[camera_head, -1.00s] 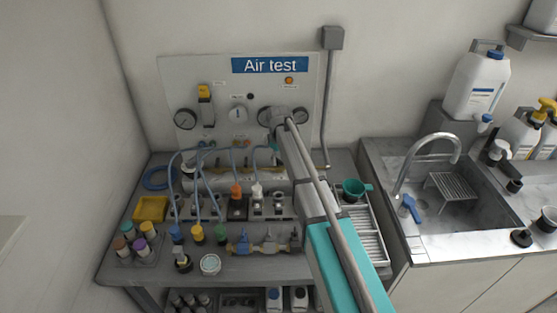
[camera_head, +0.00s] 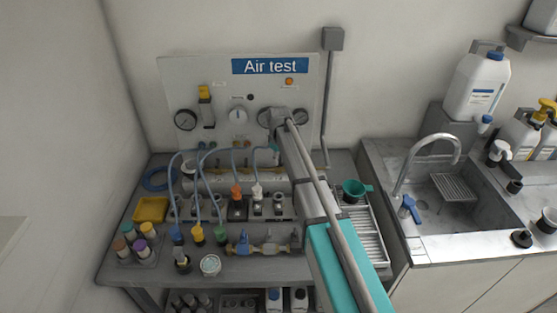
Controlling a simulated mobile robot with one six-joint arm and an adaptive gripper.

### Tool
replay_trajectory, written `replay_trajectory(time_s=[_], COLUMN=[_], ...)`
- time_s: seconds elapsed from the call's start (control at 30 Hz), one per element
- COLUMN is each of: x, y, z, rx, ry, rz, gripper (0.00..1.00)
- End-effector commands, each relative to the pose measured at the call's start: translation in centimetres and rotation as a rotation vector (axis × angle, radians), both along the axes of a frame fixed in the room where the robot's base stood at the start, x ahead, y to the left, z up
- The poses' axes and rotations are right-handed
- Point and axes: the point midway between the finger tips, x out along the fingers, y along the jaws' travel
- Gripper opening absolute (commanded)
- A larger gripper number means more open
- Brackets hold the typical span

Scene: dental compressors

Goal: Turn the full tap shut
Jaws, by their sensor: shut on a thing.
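My arm reaches up from the bottom right, and its wrist end stands in front of the gauges on the grey panel (camera_head: 222,75). My gripper does not show; the arm hides the space behind and below the wrist. No tap can be read as "full" at this size. A brass tap assembly with a blue part (camera_head: 243,240) lies at the bench front, just left of my arm; its right end is close to the arm. A yellow-topped valve (camera_head: 205,93) sits on the panel.
The bench (camera_head: 240,268) carries several coloured fittings with looping blue hoses (camera_head: 213,185), a yellow tray (camera_head: 150,210) and a round tub (camera_head: 210,265). Right of my arm are a draining rack (camera_head: 373,238), a green cup (camera_head: 353,189) and a sink (camera_head: 455,215) with a curved spout (camera_head: 420,150).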

Motion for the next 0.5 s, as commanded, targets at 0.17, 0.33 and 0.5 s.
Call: replay_trajectory(time_s=[0.17, 0.33, 0.5], x=[-0.06, -0.06, -0.06], y=[0.06, 0.07, 0.08], z=[-0.01, -0.01, -0.01], rx=[0.001, 0.002, 0.002], ry=[0.001, 0.001, 0.001], rz=[-0.103, -0.235, -0.380], gripper=[0.00, 0.00, 0.00])
